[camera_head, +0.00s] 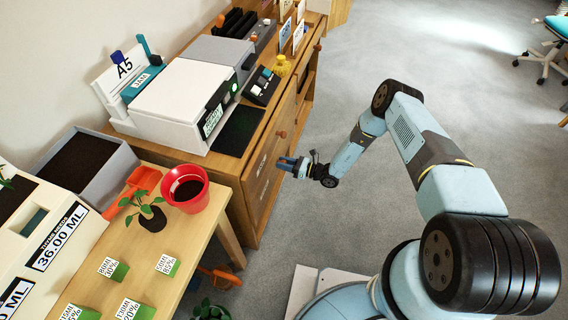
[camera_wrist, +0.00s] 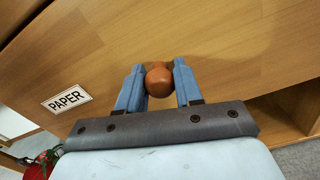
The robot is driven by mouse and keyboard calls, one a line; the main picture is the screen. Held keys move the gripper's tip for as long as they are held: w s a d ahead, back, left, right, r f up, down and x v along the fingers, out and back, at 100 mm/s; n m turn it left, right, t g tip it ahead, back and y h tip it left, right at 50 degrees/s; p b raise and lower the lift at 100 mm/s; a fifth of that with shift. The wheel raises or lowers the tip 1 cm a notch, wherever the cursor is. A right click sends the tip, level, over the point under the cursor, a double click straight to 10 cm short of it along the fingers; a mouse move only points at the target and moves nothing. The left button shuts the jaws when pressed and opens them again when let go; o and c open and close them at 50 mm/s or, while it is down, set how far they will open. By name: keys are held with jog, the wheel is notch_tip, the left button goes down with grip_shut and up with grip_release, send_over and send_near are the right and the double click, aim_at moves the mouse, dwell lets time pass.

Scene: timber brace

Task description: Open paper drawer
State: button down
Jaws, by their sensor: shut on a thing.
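The paper drawer (camera_wrist: 100,62) is a wooden front with a white "PAPER" label (camera_wrist: 67,98), seen close in the wrist view. Its round orange-brown knob (camera_wrist: 159,80) sits between the two blue fingers of my gripper (camera_wrist: 160,85), which is shut on it. In the head view my gripper (camera_head: 287,163) reaches the front of the wooden cabinet (camera_head: 262,165), and the fingers hide the knob there. Whether the drawer stands out from the cabinet at all, I cannot tell.
A white printer (camera_head: 185,100) and a yellow object (camera_head: 281,66) stand on the cabinet. Another knob (camera_head: 281,134) shows on its front. A table with a red pot (camera_head: 195,178), a seedling and small labelled cards is at the lower left. Grey floor (camera_head: 330,90) right of the cabinet is clear.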

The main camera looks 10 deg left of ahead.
jog(key=shift+w+d, duration=0.1)
jog(key=s+d, duration=0.1)
jog(key=d, duration=2.3)
jog(key=shift+s, duration=0.35)
jog(key=c, duration=0.8)
grip_release()
jog(key=shift+s+a, duration=0.1)
jog(key=d, duration=0.9)
jog(key=s+d, duration=0.1)
jog(key=d, duration=0.3)
jog(key=shift+d+f, duration=0.1)
jog(key=shift+d, duration=0.3)
